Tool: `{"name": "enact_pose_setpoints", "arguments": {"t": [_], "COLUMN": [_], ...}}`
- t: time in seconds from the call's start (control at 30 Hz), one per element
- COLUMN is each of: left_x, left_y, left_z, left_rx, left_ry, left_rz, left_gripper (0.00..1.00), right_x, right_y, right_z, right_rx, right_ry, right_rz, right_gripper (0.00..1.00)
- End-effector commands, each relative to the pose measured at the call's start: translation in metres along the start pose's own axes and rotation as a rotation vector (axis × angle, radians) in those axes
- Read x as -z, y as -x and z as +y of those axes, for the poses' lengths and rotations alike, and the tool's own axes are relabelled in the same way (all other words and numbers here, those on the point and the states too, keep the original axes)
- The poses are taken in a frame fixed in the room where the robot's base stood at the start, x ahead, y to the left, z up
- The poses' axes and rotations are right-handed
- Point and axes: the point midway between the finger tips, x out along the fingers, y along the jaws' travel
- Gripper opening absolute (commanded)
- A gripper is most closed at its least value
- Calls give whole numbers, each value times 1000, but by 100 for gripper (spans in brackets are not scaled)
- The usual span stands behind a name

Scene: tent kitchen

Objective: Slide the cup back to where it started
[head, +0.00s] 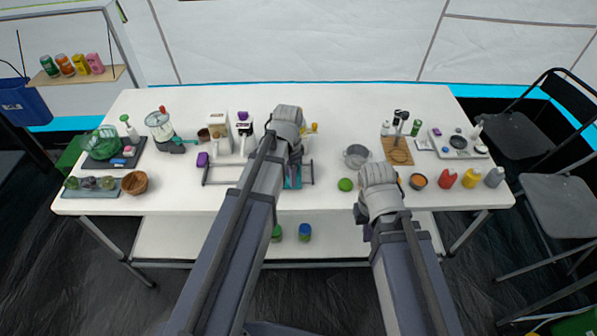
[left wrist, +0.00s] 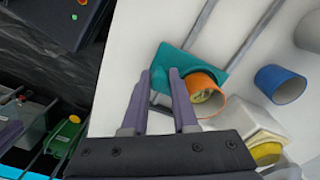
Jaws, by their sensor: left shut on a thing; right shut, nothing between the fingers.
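An orange cup (left wrist: 208,95), pale yellow inside, stands at the edge of a teal plate (left wrist: 208,62) in the left wrist view. In the head view only a bit of the teal plate (head: 292,178) shows, and my arm hides the cup. My left gripper (left wrist: 163,78) has its purple fingers either side of the plate's near corner, with the right finger beside the cup. It appears shut on the plate; the contact is partly unclear. My right gripper (head: 377,182) is shut and empty above the table's front edge.
Thin grey rails (left wrist: 198,30) run from the plate. A metal pot (head: 356,157) and a green ball (head: 345,184) are near my right gripper.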

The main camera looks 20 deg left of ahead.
Motion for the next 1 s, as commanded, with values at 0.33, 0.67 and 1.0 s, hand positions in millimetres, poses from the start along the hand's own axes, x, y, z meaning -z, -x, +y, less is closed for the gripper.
{"name": "enact_pose_setpoints", "arguments": {"t": [0.33, 0.67, 1.0], "left_x": [-24, -45, -52], "left_y": [0, 0, 0], "left_z": [-14, -26, -30], "left_rx": [1, 1, 0], "left_ry": [1, 2, -1], "left_rz": [0, 0, 0], "left_gripper": [0, 0, 0], "right_x": [0, 0, 0], "right_y": [0, 0, 0], "right_z": [0, 0, 0], "right_rx": [0, 0, 0], "right_ry": [0, 0, 0], "right_rz": [0, 0, 0], "right_gripper": [0, 0, 0]}}
